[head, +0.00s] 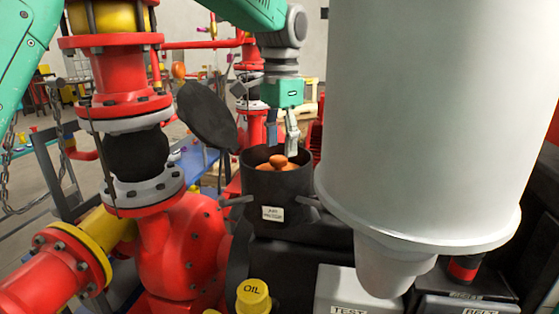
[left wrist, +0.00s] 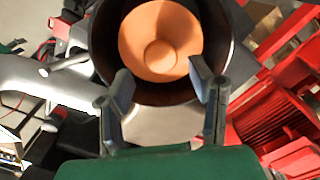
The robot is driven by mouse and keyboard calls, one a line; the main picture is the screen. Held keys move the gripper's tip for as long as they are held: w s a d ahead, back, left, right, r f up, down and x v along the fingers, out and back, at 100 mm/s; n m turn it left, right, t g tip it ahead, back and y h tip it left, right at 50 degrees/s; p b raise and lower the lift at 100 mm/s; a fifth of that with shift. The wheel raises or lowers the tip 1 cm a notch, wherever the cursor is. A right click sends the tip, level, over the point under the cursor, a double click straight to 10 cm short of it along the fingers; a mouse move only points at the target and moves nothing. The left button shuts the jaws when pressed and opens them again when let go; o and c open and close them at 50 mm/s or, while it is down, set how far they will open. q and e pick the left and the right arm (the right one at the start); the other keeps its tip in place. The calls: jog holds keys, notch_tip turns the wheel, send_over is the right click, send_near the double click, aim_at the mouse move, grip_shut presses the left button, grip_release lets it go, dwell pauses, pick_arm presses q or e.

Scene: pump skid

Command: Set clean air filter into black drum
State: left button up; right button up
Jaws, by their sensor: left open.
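The black drum (head: 283,186) stands upright with its top open and a white label on its front. Its round black lid (head: 207,116) is tilted up at the left. Inside the drum is an orange round piece (head: 262,167) with a central knob; it is probably the filter, but I cannot tell whether it is the clean one. In the left wrist view the orange piece (left wrist: 135,45) sits within the dark rim. My left gripper (head: 292,145) is above the drum's right side, its fingers (left wrist: 161,78) apart with nothing between them. My right gripper is not in view.
A large pale grey cylinder (head: 420,110) stands close at the right. Red pipework (head: 190,245) with a yellow ring fills the left. A yellow OIL cap (head: 250,296) is below the drum. A red finned motor (left wrist: 265,115) shows beside the drum in the left wrist view.

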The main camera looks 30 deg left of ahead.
pick_arm(q)
notch_tip(320, 180, up, 8)
jog(key=a, duration=0.1)
jog(key=shift+d, duration=0.45)
